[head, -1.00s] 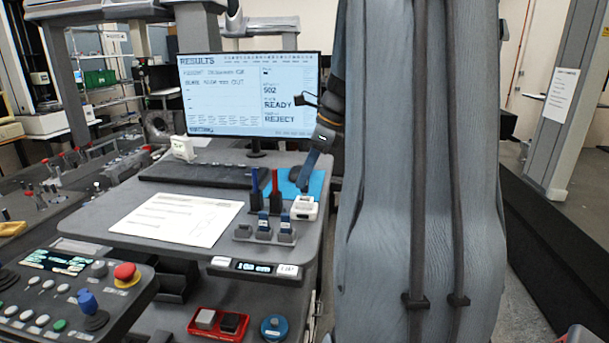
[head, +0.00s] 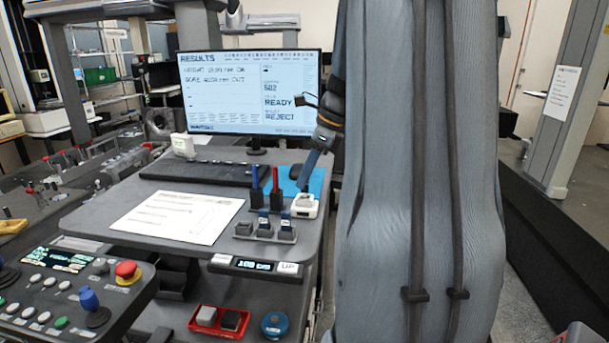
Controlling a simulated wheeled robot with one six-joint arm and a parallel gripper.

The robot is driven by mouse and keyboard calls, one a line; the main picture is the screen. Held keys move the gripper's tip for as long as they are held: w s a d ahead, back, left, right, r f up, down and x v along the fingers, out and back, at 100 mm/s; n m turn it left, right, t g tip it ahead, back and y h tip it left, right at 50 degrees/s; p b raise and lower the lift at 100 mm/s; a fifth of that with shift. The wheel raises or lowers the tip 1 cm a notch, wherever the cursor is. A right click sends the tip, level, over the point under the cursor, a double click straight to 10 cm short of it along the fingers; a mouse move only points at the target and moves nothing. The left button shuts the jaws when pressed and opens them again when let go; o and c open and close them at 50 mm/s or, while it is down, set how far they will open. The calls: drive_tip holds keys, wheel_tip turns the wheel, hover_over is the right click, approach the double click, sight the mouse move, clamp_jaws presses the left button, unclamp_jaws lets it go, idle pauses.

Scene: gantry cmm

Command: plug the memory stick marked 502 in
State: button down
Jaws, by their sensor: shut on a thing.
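In the head view my gripper (head: 305,183) points down at the right end of the grey desk. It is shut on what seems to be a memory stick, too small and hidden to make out. A white box (head: 305,207) with an opening on top stands right under the jaws; I cannot tell whether they touch. Left of it a grey rack (head: 265,234) holds memory sticks with blue tops (head: 285,222), too small for their marks to be read. The rack's left place shows a grey block without blue.
A monitor (head: 250,92) behind shows 502, READY and REJECT. A red and a blue upright tool (head: 276,182) stand near the gripper. A paper sheet (head: 178,218) and a keyboard (head: 210,174) lie left. A control panel (head: 70,285) is front left. My arm blocks the right.

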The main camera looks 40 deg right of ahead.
drive_tip(key=shift+f+b, duration=0.4)
drive_tip(key=shift+f, duration=0.75)
drive_tip(key=c, duration=1.8)
unclamp_jaws()
drive_tip(key=b+v, duration=0.2)
drive_tip(key=v, duration=0.6)
drive_tip(key=shift+f, duration=0.1)
